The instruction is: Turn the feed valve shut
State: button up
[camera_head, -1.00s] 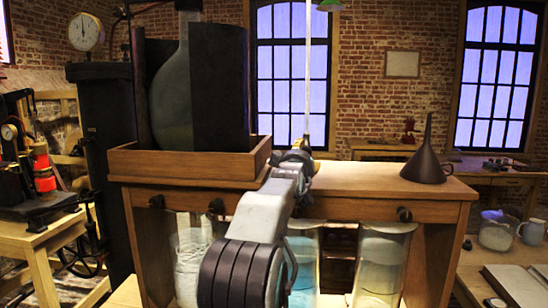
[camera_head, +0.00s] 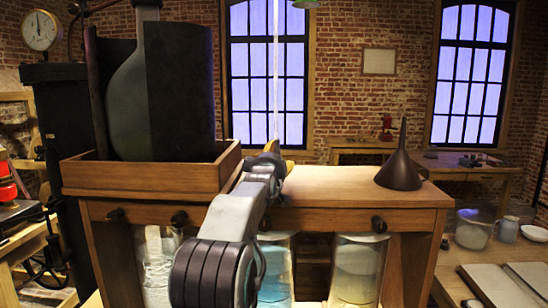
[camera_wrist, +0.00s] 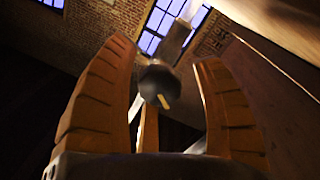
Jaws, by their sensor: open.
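My gripper (camera_head: 271,149) reaches out over the wooden bench top (camera_head: 335,184), close to the lower end of a thin pale vertical rod (camera_head: 276,70) that hangs from above. In the wrist view, my gripper (camera_wrist: 163,54) is open, with one ribbed orange finger on each side. A dark round knob (camera_wrist: 157,80) with a short yellow mark shows between the fingers, with visible gaps on both sides. It may be the feed valve; its lettering or label does not show. A grey bar (camera_wrist: 174,42) runs up behind it. In the head view my arm hides the knob.
A large dark vessel (camera_head: 131,95) stands in a wooden tray (camera_head: 140,178) at the left. A dark funnel (camera_head: 400,170) stands on the bench at the right. Several small dark knobs, one (camera_head: 378,224) at the right, line the bench front above glass jars (camera_head: 357,268).

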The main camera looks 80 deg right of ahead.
jog(key=shift+r, duration=0.1)
jog(key=shift+c, duration=0.4)
jog(key=c, duration=1.1)
